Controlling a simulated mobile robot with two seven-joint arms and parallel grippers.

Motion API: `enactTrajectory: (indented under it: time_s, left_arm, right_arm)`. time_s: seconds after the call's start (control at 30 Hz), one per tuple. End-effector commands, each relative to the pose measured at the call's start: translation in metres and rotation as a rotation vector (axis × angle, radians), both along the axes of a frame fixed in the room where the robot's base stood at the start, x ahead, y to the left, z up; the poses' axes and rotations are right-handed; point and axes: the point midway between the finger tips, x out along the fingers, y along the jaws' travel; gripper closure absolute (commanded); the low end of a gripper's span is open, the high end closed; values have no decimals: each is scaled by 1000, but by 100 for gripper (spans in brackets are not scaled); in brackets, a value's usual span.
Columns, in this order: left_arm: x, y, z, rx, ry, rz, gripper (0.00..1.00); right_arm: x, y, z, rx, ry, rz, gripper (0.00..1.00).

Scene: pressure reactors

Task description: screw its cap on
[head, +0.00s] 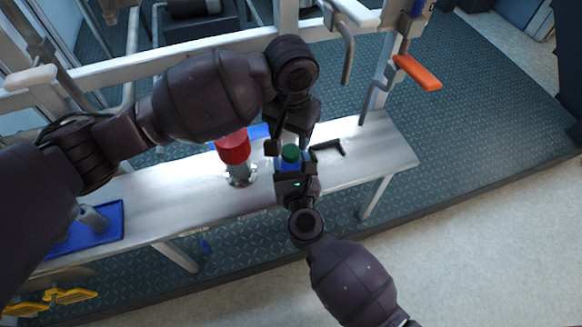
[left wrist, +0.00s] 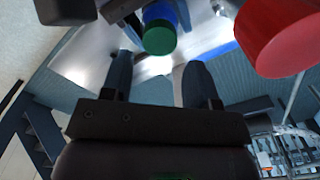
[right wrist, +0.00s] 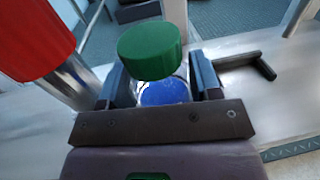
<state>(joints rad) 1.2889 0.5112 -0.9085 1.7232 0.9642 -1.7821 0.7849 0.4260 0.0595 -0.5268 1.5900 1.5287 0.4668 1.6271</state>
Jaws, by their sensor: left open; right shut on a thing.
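A small bottle with a green cap (head: 291,153) stands above the bench in the head view. Its body (right wrist: 163,92) looks clear, with blue in it or on it. The green cap (right wrist: 150,50) sits over the bottle's top; I cannot tell how tightly. My right gripper (head: 291,182) is shut on the bottle, with one finger on each side in the right wrist view. My left gripper (head: 288,143) is open above the bottle, fingers pointing down. In the left wrist view the cap (left wrist: 160,38) shows just beyond the spread fingertips, not gripped.
A red-topped metal cylinder (head: 233,149) stands on the bench (head: 385,150) close left of the bottle. A black L-shaped tool (head: 328,148) lies to the right. A blue tray (head: 100,228) is at far left. A frame with an orange-handled lever (head: 417,73) stands behind.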

Motion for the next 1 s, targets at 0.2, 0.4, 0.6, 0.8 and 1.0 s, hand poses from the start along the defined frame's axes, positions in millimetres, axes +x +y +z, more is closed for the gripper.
enactTrajectory:
  time_s: [0.2, 0.4, 0.6, 0.8, 1.0]
  left_arm:
    - [0, 0, -31, 0, 1, 1, 45]
    - [0, 0, -48, -1, 0, 0, 45]
    - [0, 0, -53, 0, 0, 0, 45]
    - [0, 0, -53, 0, 0, 0, 45]
    - [0, 0, -53, -1, 0, 0, 76]
  right_arm:
    - [0, 0, 0, 0, 0, 0, 100]
    - [0, 0, 0, 0, 0, 0, 100]
    - [0, 0, 0, 0, 0, 0, 100]
    - [0, 0, 0, 0, 0, 0, 100]
    - [0, 0, 0, 0, 0, 0, 100]
